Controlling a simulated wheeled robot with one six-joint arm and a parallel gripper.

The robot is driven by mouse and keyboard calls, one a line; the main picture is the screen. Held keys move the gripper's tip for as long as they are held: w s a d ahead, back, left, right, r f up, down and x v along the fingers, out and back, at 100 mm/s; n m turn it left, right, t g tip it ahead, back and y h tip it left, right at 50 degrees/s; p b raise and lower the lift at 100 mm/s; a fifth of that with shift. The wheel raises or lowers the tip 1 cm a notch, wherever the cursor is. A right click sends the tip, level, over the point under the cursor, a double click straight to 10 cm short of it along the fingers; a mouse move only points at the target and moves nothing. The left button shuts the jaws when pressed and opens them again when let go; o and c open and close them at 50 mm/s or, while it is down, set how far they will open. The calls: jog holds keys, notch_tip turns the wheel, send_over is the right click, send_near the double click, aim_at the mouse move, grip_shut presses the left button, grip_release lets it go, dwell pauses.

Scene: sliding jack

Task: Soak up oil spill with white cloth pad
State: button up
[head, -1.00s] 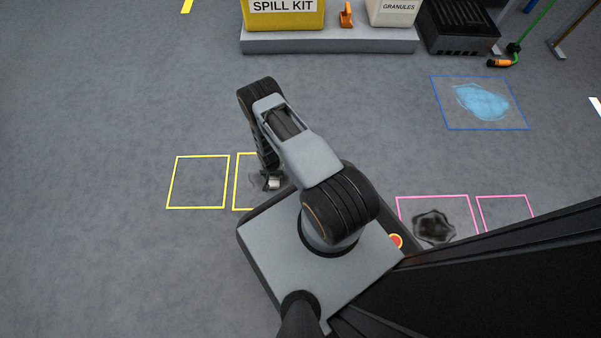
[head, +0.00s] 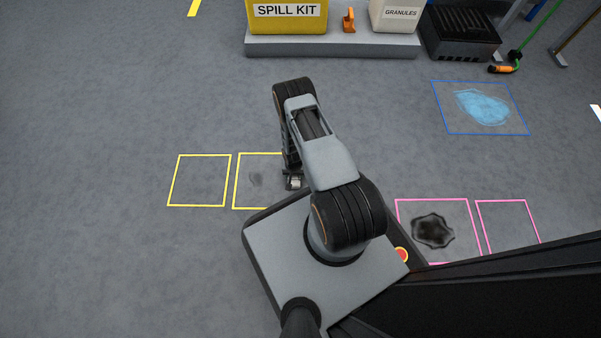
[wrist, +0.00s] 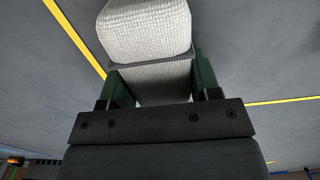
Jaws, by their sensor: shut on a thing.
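The white cloth pad (wrist: 148,32) fills the top middle of the wrist view, its woven surface showing. My gripper (wrist: 155,85) is shut on it, with a dark green finger on each side. In the head view my gripper (head: 293,182) is low, at the right part of the right yellow square; the pad is mostly hidden there. A faint grey smudge (head: 256,180) lies in that square, left of my gripper. A dark oil spill (head: 433,231) lies in the left pink square. A light blue puddle (head: 483,107) lies in the blue outline.
The left yellow square (head: 200,181) shows only faint marks. The right pink square (head: 508,225) looks bare. A yellow spill kit box (head: 287,18) and a granules container (head: 396,14) stand on a grey platform (head: 330,46) at the back. A dark grated box (head: 460,36) stands beside it.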

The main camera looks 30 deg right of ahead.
jog(key=shift+s+d, duration=0.4)
jog(key=shift+d, duration=0.35)
jog(key=shift+r+p, duration=2.75)
jog(key=shift+r, duration=1.35)
